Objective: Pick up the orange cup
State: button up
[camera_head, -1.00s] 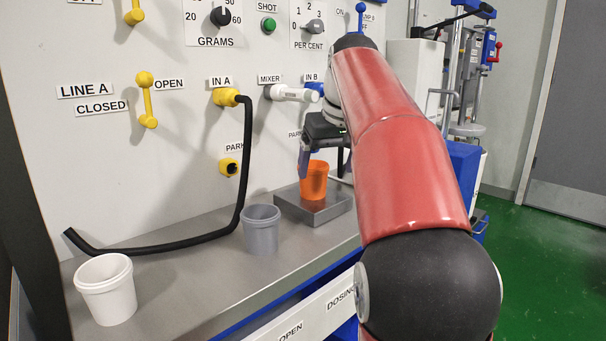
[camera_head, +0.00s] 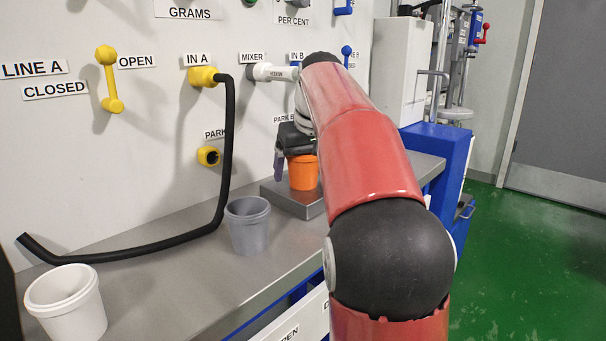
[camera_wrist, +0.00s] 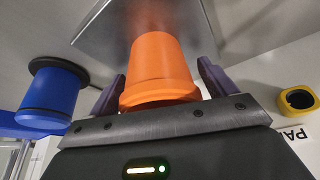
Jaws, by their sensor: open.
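The orange cup (camera_head: 303,172) stands on a grey metal platform (camera_head: 284,197) on the bench, under the inlets. My gripper (camera_head: 291,165) is at the cup, with one finger showing to the cup's left and the other hidden in the head view. In the wrist view the orange cup (camera_wrist: 160,72) lies between the two dark fingers of my gripper (camera_wrist: 162,88), one on each side. A gap shows at the left finger; whether the right finger touches cannot be told. The jaws are open.
A grey cup (camera_head: 247,226) and a white cup (camera_head: 67,303) stand on the bench to the left. A black hose (camera_head: 226,150) hangs from IN A down to the bench. A blue cylinder (camera_wrist: 52,92) shows left in the wrist view.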

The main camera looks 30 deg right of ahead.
jog(key=shift+c, duration=0.4)
jog(key=c, duration=1.1)
jog(key=shift+r, duration=0.1)
